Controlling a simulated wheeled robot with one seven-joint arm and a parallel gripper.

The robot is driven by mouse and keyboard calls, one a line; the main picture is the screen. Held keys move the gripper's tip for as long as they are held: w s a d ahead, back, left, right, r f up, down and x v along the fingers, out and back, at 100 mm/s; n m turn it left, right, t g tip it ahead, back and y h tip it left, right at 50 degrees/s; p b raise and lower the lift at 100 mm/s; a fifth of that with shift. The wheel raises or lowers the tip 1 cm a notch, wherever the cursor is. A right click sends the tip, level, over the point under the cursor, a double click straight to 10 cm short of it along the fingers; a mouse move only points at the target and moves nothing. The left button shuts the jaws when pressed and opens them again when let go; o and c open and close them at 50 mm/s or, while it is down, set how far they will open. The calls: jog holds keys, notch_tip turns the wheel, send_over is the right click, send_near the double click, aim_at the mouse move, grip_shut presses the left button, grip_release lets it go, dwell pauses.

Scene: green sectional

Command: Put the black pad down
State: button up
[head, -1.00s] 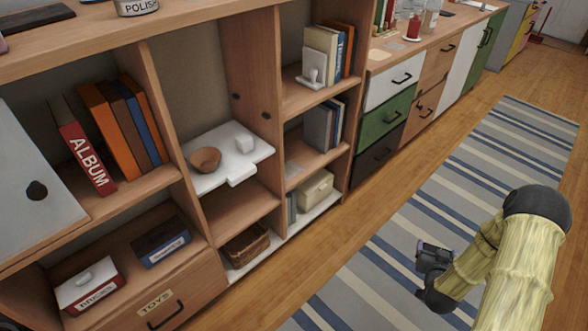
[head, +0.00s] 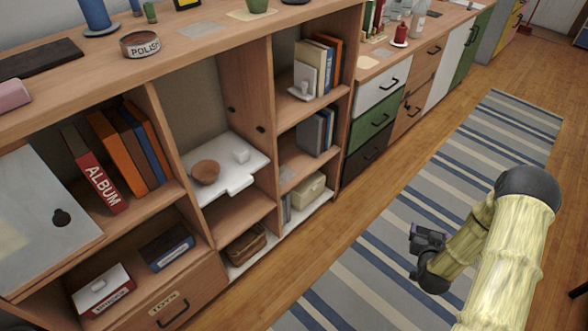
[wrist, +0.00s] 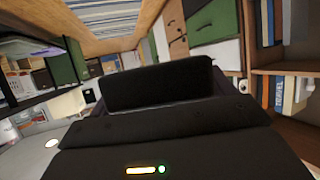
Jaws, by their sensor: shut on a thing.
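A black pad with rounded corners (wrist: 160,84) stands up in front of the wrist camera, across the middle of the wrist view. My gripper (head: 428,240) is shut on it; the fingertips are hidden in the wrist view. In the head view my gripper is at the right, over the striped rug, clear of the shelf unit. It is small and dark there, and I cannot tell pad from fingers.
The wooden shelf unit's top (head: 205,45) holds a polish tin (head: 140,44) and a dark flat board (head: 40,58). A white shelf (head: 225,160) holds a brown bowl (head: 205,172). The striped rug (head: 400,210) has clear room.

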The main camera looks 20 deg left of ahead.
dwell(0.4)
jog(key=s+a+r, duration=0.2)
jog(key=s+r, duration=0.4)
jog(key=s, duration=0.1)
jog(key=shift+r, duration=0.25)
jog(key=shift+w+a, duration=0.1)
jog(key=shift+a, duration=0.05)
